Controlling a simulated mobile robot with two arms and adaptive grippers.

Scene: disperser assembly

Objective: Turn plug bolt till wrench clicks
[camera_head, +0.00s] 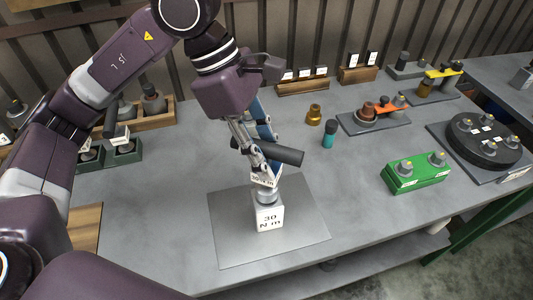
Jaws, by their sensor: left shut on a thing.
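A white block marked "30 N m" (269,218) stands on a grey square plate (232,234) at the front middle of the table. A grey round metal part (264,197), perhaps the plug bolt, sits on top of the block. My left gripper (256,150) is above it, pointing down and shut on the torque wrench (284,154). The wrench shows a dark, nearly horizontal handle and a small "30 N m" label low down. The wrench's lower end is at the block's top; whether it is seated on the bolt is hard to tell. My right gripper is not in view.
A green block with knobs (416,177), a teal-and-black cylinder (329,134) and a brass piece (314,115) stand to the right. A black disc (484,140) is at far right. A wooden rack (156,116) is behind left. Table around the plate is mostly clear.

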